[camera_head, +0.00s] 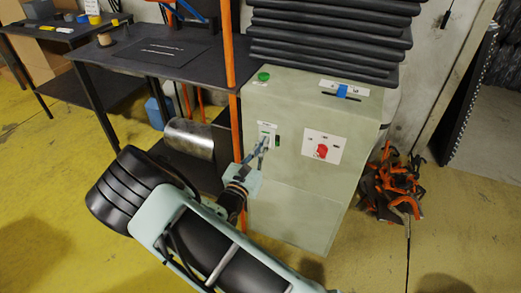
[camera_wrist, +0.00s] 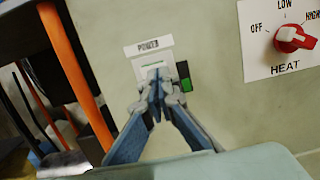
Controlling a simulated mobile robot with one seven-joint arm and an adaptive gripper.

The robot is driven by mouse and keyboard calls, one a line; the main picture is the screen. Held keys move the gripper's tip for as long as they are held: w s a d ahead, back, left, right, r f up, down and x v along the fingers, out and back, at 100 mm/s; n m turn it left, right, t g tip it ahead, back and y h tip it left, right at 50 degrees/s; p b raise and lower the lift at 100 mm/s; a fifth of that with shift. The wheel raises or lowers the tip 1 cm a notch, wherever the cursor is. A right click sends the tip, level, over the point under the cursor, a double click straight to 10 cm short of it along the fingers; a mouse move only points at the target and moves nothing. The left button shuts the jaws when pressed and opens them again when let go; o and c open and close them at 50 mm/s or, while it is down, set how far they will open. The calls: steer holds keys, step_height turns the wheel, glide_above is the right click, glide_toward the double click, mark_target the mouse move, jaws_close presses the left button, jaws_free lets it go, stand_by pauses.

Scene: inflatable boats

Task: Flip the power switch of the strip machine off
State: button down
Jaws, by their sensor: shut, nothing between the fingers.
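The strip machine (camera_head: 295,205) is a pale grey-green cabinet in the middle of the head view. Its power switch (camera_wrist: 153,64) sits on a white plate under a "POWER" label (camera_wrist: 149,46) on the front face, at the left. A green and black indicator (camera_wrist: 185,80) is right beside the plate. My gripper (camera_wrist: 157,78) is shut and empty, with its fingertips in front of the lower part of the switch plate. The fingers hide part of the switch. I cannot tell whether they touch it or which way it is set. The head view also shows my gripper (camera_head: 264,143) at the switch.
A red heat knob (camera_wrist: 291,39) on a white panel is to the right of the switch. An orange post (camera_head: 228,60) and a dark table (camera_head: 145,50) stand at the left. Orange and black scraps (camera_head: 392,187) lie on the floor at the right.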

steer(key=shift+r, duration=0.1)
steer(key=shift+w+d+r+g+p, duration=0.1)
steer(key=shift+w+g+p, duration=0.3)
steer(key=shift+p, duration=0.85)
steer(key=shift+s, duration=0.1)
